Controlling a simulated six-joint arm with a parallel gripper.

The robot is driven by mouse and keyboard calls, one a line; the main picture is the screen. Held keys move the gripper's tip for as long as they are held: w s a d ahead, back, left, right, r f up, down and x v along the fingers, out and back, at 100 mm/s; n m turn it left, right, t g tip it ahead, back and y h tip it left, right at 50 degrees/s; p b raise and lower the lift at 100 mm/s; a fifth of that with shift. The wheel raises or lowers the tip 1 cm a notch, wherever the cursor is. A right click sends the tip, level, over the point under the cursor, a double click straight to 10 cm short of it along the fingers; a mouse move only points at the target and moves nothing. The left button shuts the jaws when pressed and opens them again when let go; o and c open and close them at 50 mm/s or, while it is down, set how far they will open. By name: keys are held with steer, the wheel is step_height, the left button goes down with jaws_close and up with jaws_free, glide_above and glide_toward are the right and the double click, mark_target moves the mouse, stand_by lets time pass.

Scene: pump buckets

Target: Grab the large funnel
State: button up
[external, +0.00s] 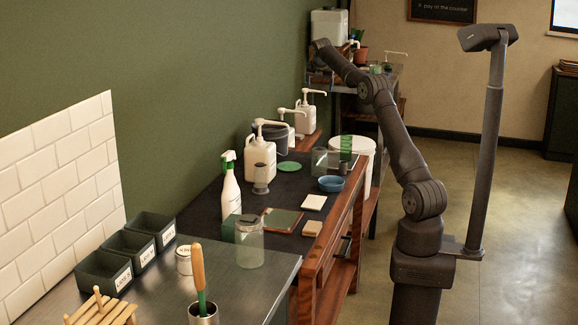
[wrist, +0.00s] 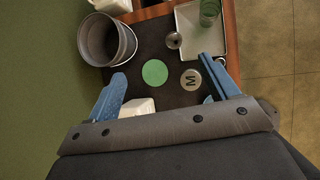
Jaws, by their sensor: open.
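I cannot clearly pick out the large funnel in either view. A grey funnel-like piece (external: 261,180) stands in front of a white pump bottle (external: 259,157) in the external view; its size class is unclear. A small round metal piece with a dark centre (wrist: 173,40) lies beside a tray in the wrist view and may be a funnel seen from above. My gripper (wrist: 166,86) is open and empty, its blue fingers wide apart, pointing down at the counter. In the external view its end (external: 320,46) is high above the far part of the counter.
A white-rimmed tray (wrist: 228,52) holds green glass.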

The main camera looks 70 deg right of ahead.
step_height(320, 180, down, 18)
steer(key=shift+x, duration=8.75)
steer(key=shift+s, duration=0.1)
steer(key=shift+c, duration=0.4)
steer(key=c, duration=1)
